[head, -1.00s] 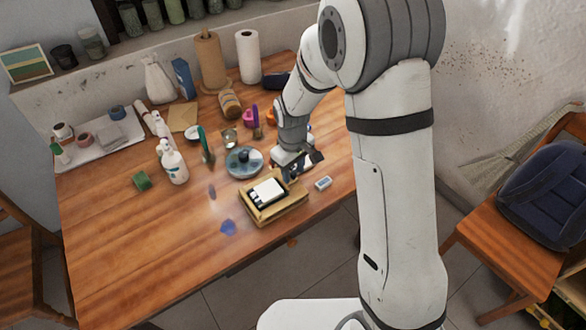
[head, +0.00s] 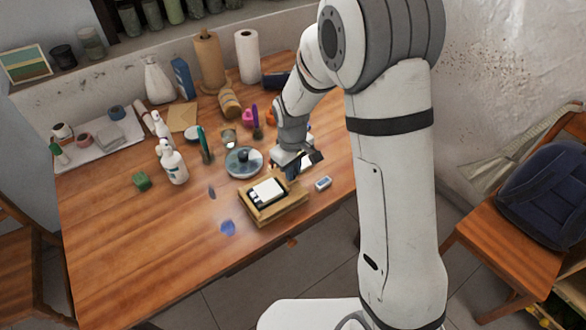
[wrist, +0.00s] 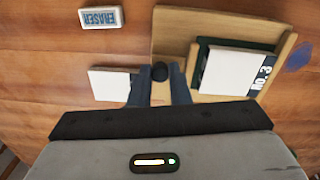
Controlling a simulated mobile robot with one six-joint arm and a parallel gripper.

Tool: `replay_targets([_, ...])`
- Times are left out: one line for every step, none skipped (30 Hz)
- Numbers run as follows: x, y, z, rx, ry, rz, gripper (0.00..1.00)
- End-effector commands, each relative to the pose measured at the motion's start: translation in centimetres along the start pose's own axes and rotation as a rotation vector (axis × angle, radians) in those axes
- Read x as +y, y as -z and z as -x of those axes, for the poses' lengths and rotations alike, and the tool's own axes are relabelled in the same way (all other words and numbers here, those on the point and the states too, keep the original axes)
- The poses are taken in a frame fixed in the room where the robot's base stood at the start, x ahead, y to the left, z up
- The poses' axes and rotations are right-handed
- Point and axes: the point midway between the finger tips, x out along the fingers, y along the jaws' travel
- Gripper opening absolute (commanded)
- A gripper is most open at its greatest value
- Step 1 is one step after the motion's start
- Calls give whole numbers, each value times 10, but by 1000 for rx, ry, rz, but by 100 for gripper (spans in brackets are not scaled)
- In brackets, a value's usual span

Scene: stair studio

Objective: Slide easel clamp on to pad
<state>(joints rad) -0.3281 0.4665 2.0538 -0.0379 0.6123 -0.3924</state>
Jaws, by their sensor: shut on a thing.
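A small wooden easel (head: 277,213) lies near the table's front edge, and it also shows in the wrist view (wrist: 172,22). A white pad (head: 267,190) with a dark label lies on it over a dark green backing; in the wrist view the pad (wrist: 230,72) is marked "NO.3". My gripper (head: 292,174) is at the easel's far right side. In the wrist view my gripper (wrist: 160,85) is shut on a small black round knob (wrist: 160,71), beside the pad and apart from it. The knob looks like part of the easel clamp; the rest is hidden by the fingers.
A white block (wrist: 110,85) lies left of my fingers in the wrist view, partly hidden. An eraser (head: 323,183) lies right of the easel. A round dish (head: 244,162) stands behind it. The table's front left is mostly clear, with blue stains.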

Motion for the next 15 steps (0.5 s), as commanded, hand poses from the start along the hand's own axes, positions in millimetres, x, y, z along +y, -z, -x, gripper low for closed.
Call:
replay_targets([-2, 1, 0, 1, 0, 1, 0])
replay_targets([-4, 1, 0, 1, 0, 2, 0])
replay_targets([-8, 2, -1, 2, 0, 2, 0])
replay_targets([-12, 2, -1, 2, 0, 2, 0])
replay_targets([-15, 3, -1, 2, 0, 2, 0])
replay_targets([-18, 4, 0, 2, 0, 3, 0])
replay_targets([-19, 4, 0, 2, 0, 2, 0])
replay_targets([-19, 4, 0, 2, 1, 0, 0])
replay_targets([-19, 3, 0, 1, 1, 0, 0])
replay_targets([-19, 3, 0, 1, 1, 0, 0])
replay_targets([-19, 3, 0, 1, 1, 0, 0])
replay_targets([-19, 3, 0, 1, 1, 0, 0])
replay_targets([-19, 3, 0, 1, 2, 0, 0])
replay_targets([-19, 3, 0, 0, 2, 0, 18])
replay_targets([-19, 3, 0, 0, 1, 0, 21])
